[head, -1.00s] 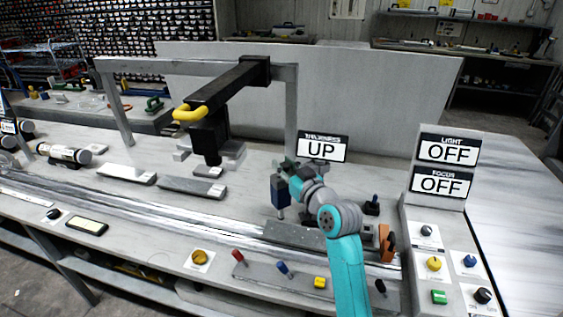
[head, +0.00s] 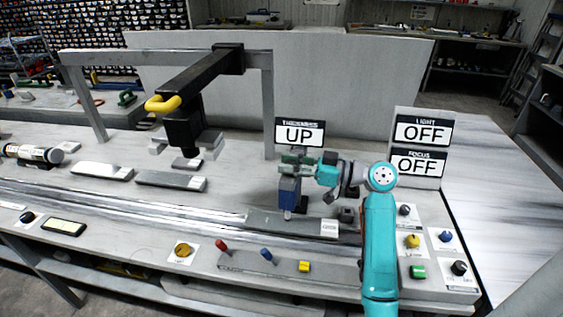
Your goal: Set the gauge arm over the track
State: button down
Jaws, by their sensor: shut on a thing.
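The track (head: 150,208) is a pair of pale rails running along the bench from the left to a grey plate (head: 275,222). The tip appears near the plate's back edge; whether it touches is too small to tell.
A black overhead arm with a yellow handle (head: 163,104) hangs from a grey frame at left. Core trays (head: 171,181) lie behind the track. A control panel (head: 435,235) stands at right.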

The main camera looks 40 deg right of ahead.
jog(key=shift+s+d+f+n+g+y, duration=0.1)
jog(key=shift+s+d+n+g+y, duration=0.2)
jog(key=shift+s+n+g+y, duration=0.4)
jog(key=shift+w, duration=0.2)
jog(key=c, duration=0.8)
grip_release()
jog(key=shift+c, duration=0.2)
jog(key=v, duration=1.2)
jog(key=shift+f, duration=0.2)
